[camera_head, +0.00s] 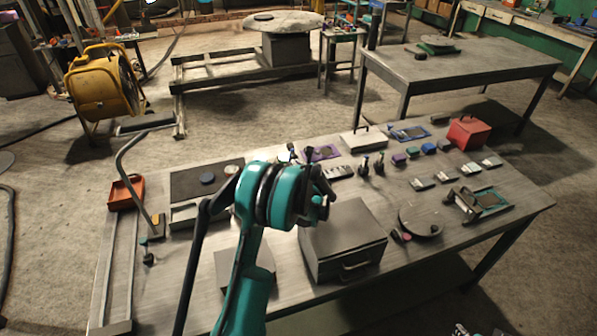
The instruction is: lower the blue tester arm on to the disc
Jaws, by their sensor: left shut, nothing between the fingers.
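My left gripper (319,186) is at the end of my teal arm, above the workbench and behind the grey box as seen from here. It is shut and holds nothing. I cannot make out the blue tester arm with certainty. A flat dark disc (420,221) lies on the right half of the bench, to the right of my left gripper and apart from it. A smaller bluish disc (207,178) rests on a dark plate (183,186) at the left. My left arm hides part of the bench.
A grey box with a handle (343,240) stands at the bench middle. A red box (468,132), a blue tray (410,133) and several small parts line the back. The front right bench is clear.

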